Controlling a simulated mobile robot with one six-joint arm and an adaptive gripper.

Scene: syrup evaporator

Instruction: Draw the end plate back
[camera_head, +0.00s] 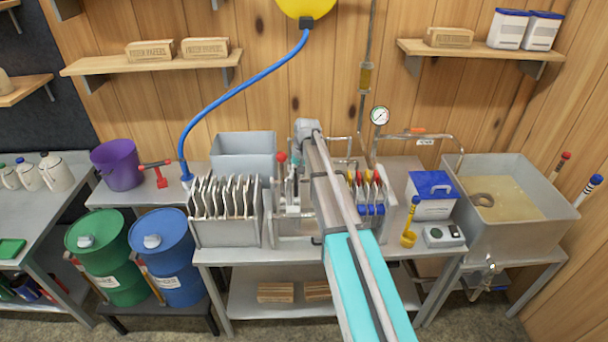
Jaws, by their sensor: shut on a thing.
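The filter press (292,228) stands on the metal bench in the middle of the view. Its coloured plates, with red, yellow and blue tabs (372,208), show to the right of my arm. A red ball knob (281,158) stands up at its left end, beside upright metal parts. I cannot clearly pick out the end plate there. My arm reaches over the press from the front and covers its middle. My gripper is hidden behind the arm, so its hold on the press does not show.
A rack of white plates (226,207) stands close on the left, with a grey bin (243,156) behind. On the right are a blue-lidded box (432,196), a yellow scoop (408,238), a small meter (442,235) and a syrup pan (549,204). Little bench top is free.

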